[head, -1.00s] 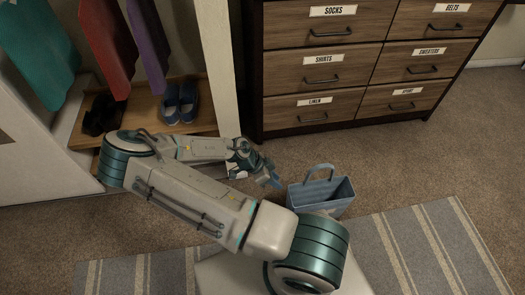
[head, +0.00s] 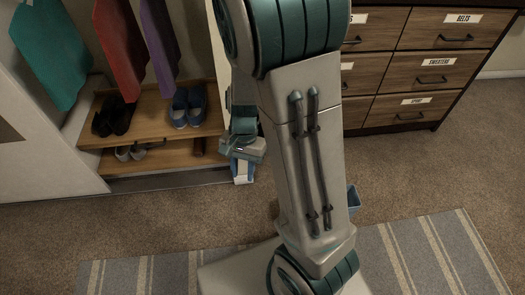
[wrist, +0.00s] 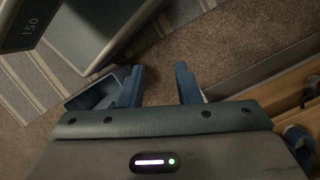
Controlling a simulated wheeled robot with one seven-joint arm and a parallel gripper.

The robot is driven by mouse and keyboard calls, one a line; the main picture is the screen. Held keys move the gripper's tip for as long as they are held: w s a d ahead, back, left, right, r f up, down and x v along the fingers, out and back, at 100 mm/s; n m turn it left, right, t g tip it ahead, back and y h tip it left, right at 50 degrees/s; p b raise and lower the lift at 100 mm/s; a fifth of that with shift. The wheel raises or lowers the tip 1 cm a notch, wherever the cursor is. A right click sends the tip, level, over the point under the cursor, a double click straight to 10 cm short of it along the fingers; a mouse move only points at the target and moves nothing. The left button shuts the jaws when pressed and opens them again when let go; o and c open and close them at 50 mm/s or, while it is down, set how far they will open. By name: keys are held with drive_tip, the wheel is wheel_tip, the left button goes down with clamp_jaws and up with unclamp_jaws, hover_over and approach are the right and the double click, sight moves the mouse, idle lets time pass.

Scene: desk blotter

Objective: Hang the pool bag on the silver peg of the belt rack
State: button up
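The pool bag, a blue open-topped bag (head: 354,198), stands on the carpet. In the head view my arm hides all but its right edge. In the wrist view part of the bag (wrist: 88,96) shows at the left, beyond one finger, which overlaps it. My gripper (wrist: 159,84) is open, with two blue fingers apart and only carpet seen between them. In the head view my gripper (head: 242,172) points down, left of the bag, in front of the shoe shelf. I see no belt rack or silver peg in these frames.
A wooden shoe shelf (head: 150,115) with several shoes stands at the left under hanging clothes (head: 115,45). A labelled drawer chest (head: 420,75) stands at the back right. A striped rug (head: 430,255) lies in front. Carpet at the right is clear.

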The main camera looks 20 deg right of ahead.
drive_tip(key=s+d+r+n+t+h, duration=0.1)
drive_tip(key=s+d+r+n+t, duration=0.2)
drive_tip(key=r, duration=0.4)
drive_tip(key=s+r+n+t+h, duration=0.1)
drive_tip(key=s+r+n, duration=0.2)
drive_tip(key=r+n, duration=0.3)
wheel_tip(320, 180, up, 35)
drive_tip(key=m+t+p, duration=0.1)
drive_tip(key=p, duration=3)
drive_tip(key=shift+d+p, duration=0.3)
drive_tip(key=shift+p, duration=0.1)
drive_tip(key=shift+s, duration=0.1)
